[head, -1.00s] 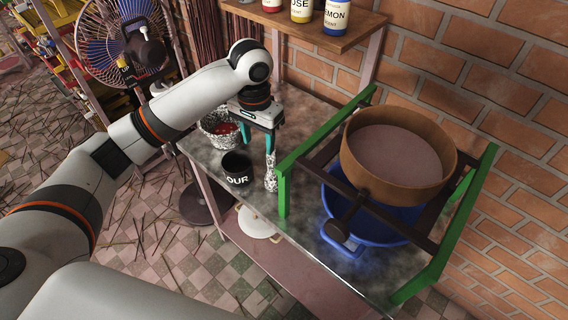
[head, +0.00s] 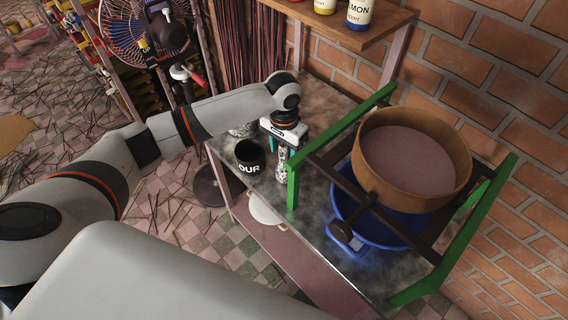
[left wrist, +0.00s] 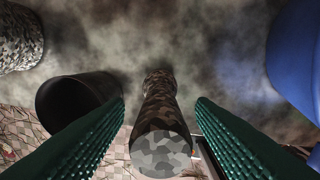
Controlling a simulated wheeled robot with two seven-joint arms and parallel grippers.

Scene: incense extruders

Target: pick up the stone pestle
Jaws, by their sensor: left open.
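The stone pestle (head: 282,168) stands upright on the metal-topped table, speckled grey and white. In the left wrist view the pestle (left wrist: 161,130) lies between the two green ridged fingers, its round end toward the camera, with a gap on each side. My left gripper (head: 287,146) is open, pointing down over the pestle, with its fingers around the upper part. It also shows in the left wrist view (left wrist: 160,106). My right gripper is not in view.
A black cup (head: 249,157) stands just left of the pestle. A speckled bowl (left wrist: 18,40) is behind it. To the right, a green-and-dark frame (head: 292,188) holds a brown sieve (head: 452,187) over a blue basin (head: 350,207). The table (head: 315,202) has bare room in front.

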